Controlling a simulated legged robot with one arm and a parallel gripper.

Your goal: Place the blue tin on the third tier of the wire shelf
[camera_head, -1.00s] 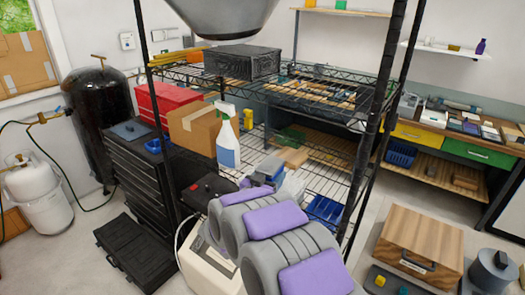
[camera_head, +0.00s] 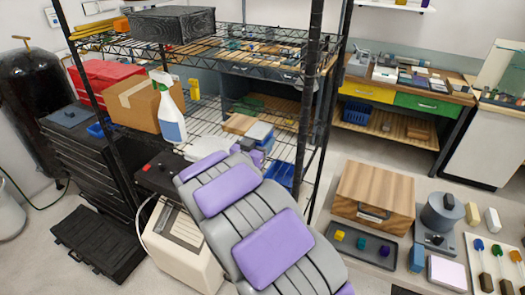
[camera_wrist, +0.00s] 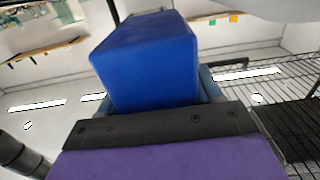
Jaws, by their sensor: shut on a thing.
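The blue tin (camera_wrist: 150,65) is a plain blue block in the wrist view. It sits at the end of my gripper (camera_wrist: 157,93), which is shut on it; parts of the blue-grey fingers show at its sides. In the head view, my grey and purple arm reaches toward the wire shelf (camera_head: 215,52). The wrist end is small and partly hidden there, so I cannot tell the tin apart clearly. The wire shelf has black posts and wire tiers; its lower part is hidden behind my arm. Wire mesh also shows at the right in the wrist view.
A black box (camera_head: 172,24) stands on the upper visible tier. A spray bottle (camera_head: 168,110), a cardboard box (camera_head: 135,103) and a blue bin (camera_head: 280,174) are on or around the tier below. A dark shelf post (camera_head: 313,90) rises right of my arm. A wooden box (camera_head: 373,195) stands at right.

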